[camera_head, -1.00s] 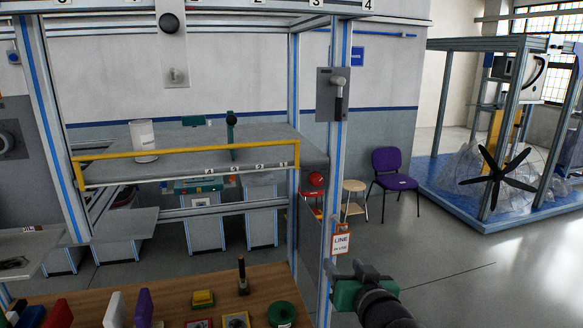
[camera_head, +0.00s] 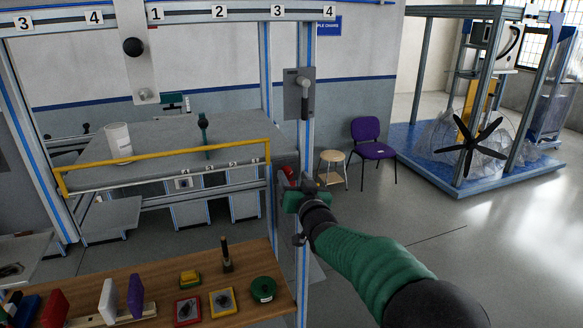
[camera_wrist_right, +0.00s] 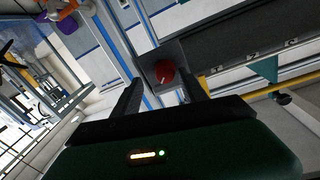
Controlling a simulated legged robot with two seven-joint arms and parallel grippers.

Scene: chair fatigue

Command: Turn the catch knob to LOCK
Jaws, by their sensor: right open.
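The red round knob (camera_wrist_right: 165,72) with a white mark sits on a grey box on the frame post in the right wrist view. It shows between my open fingers; whether they touch it cannot be told. In the head view a small part of the red knob (camera_head: 288,171) shows behind my right gripper (camera_head: 290,184). My right arm reaches in from the lower right with the jaws open and empty. No LOCK lettering is legible. My left gripper is out of view.
A yellow rail (camera_head: 165,165) edges the grey shelf left of the gripper, with a white cup (camera_head: 119,142) on it. A wooden bench (camera_head: 175,275) with several small objects is below. A purple chair (camera_head: 371,148) and stool (camera_head: 334,158) stand behind on open floor.

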